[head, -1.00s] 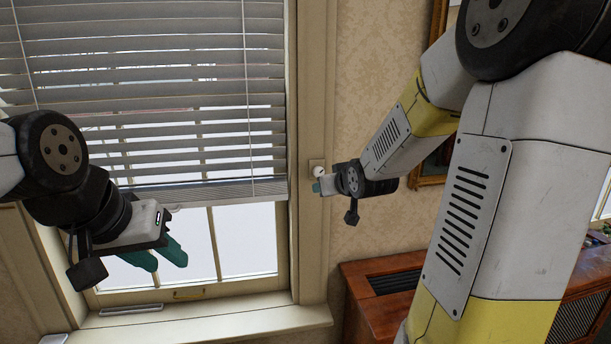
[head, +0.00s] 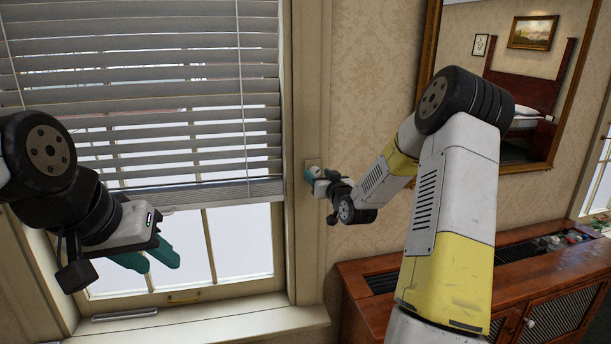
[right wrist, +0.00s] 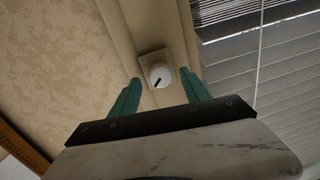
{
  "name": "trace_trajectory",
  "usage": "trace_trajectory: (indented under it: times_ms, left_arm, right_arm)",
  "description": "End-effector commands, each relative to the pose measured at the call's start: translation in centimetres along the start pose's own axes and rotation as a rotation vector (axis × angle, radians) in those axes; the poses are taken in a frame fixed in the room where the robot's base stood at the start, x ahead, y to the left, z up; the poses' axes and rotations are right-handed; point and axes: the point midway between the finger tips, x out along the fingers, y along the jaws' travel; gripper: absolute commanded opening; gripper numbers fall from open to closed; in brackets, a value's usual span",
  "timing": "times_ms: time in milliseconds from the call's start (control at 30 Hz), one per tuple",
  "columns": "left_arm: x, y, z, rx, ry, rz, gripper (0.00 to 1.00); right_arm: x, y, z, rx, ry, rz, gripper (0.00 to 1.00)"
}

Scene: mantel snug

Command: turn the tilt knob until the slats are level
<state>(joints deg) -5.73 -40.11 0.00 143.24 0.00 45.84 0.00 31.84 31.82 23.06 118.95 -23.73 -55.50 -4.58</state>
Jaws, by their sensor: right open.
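The tilt knob (right wrist: 160,75) is round and white with a dark pointer mark slanting across it. It sits on a square beige plate (head: 313,162) on the window frame, right of the blind. My right gripper (head: 309,174) is at the knob, its teal fingers open. In the right wrist view they stand on either side of the knob, and I cannot tell whether they touch it. In the head view the fingers hide most of the knob. The blind's slats (head: 160,104) look tilted, with bright gaps between the lower ones. My left gripper (head: 160,265) is open and empty before the window.
A wooden cabinet (head: 470,262) with small items on top stands at the lower right. A gold-framed mirror (head: 428,60) hangs on the wall above it. The window sill (head: 210,322) runs below the blind. A thin cord (head: 241,90) hangs down the slats.

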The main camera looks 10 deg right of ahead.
Motion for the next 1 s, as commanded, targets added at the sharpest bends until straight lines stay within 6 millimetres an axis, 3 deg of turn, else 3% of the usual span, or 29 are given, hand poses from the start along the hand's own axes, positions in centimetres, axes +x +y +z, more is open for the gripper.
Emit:
trace_trajectory:
  times_ms: [367,667,1000]
  left_arm:
    - [0.00,0.00,0.00,0.000,0.000,0.000,0.36]
    - [0.00,0.00,0.00,0.000,0.000,0.000,0.36]
    - [0.00,0.00,0.00,0.000,0.000,0.000,0.36]
  right_arm:
    - [0.98,0.01,0.01,0.000,-0.001,0.001,0.55]
    - [0.95,0.01,0.03,0.000,-0.001,0.001,0.00]
    - [0.95,-0.02,0.03,-0.042,-0.006,0.001,0.00]
